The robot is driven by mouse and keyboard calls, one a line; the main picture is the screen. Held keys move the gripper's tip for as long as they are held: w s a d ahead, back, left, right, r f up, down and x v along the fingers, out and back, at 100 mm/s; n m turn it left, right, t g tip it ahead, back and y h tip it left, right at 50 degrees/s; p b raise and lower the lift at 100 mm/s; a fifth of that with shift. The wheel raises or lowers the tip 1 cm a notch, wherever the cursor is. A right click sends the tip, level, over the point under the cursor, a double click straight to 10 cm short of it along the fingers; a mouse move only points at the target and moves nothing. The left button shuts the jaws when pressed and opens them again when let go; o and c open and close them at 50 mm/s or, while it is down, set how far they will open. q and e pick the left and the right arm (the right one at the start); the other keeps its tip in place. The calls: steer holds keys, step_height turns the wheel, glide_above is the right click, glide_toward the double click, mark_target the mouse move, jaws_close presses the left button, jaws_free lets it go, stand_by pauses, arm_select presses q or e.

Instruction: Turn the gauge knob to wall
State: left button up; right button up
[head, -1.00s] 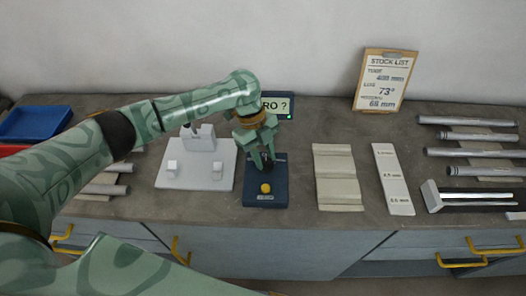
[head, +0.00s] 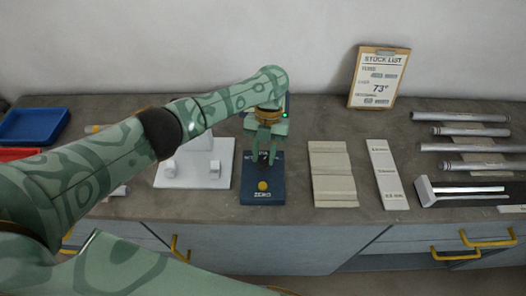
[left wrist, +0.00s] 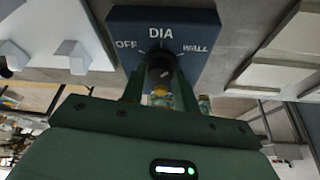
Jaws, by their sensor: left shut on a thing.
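The dark blue gauge box (head: 264,187) stands on the bench with a yellow button and the word ZERO on its front part. In the left wrist view its panel (left wrist: 192,22) reads OFF, DIA and WALL around a dark knob (left wrist: 160,66). My left gripper (head: 267,155) is over the box from above, shut on the knob; its fingers also show in the left wrist view (left wrist: 160,88). The fingers partly hide the knob, and I cannot tell which label it points at. My right gripper is not in view.
A white fixture (head: 215,175) stands left of the box, partly behind my arm. A grooved beige block (head: 332,174) and a pale marked strip (head: 386,174) lie to the right. Metal tubes (head: 460,117) and a clipboard (head: 378,78) are further off. A blue tray (head: 34,126) is far left.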

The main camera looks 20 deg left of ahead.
arm_select(q)
steer(key=shift+d+m+y, duration=0.15)
steer(key=shift+m+y, duration=0.55)
steer(key=shift+m, duration=1)
steer(key=o, duration=1)
steer(key=shift+c, duration=0.2)
steer(key=p+v, duration=0.2)
steer(key=v, duration=1.4)
steer(key=shift+r, duration=0.15)
